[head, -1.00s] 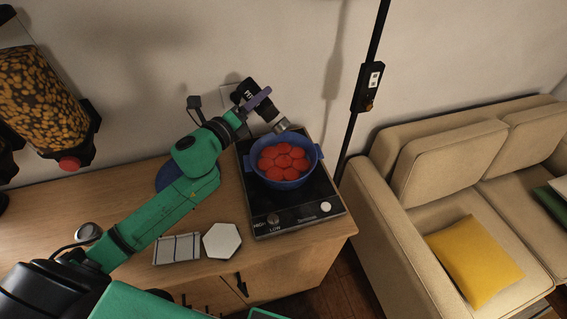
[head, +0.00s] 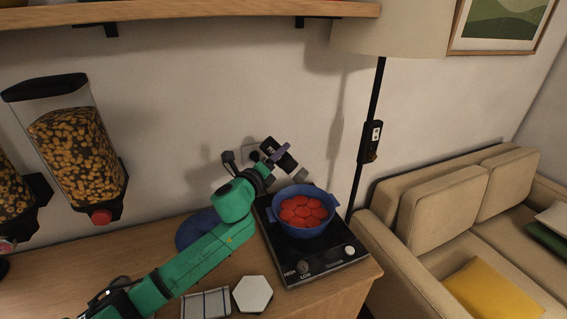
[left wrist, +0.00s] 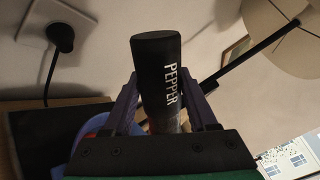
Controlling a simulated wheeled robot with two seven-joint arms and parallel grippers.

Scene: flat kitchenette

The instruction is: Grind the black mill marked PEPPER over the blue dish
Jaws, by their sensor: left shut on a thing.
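The black mill (head: 270,146) is tilted, its black end up and left and its other end down and right, above the back of the blue dish (head: 303,231). My left gripper (head: 277,157) is shut around the mill. In the left wrist view the mill (left wrist: 156,62) shows white PEPPER lettering between the two purple fingers (left wrist: 160,108). The blue dish holds several red round pieces and stands on a black hob. A bit of blue and red, likely the dish (left wrist: 92,135), shows at the left there. My right gripper is not in view.
The black hob (head: 335,264) has knobs at its front. A white hexagonal tile (head: 252,294) and a striped cloth-like square (head: 206,303) lie left of it. A lamp pole (head: 361,185) and a sofa (head: 430,205) stand right. Food dispensers (head: 78,155) hang left; a shelf (head: 180,17) runs above.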

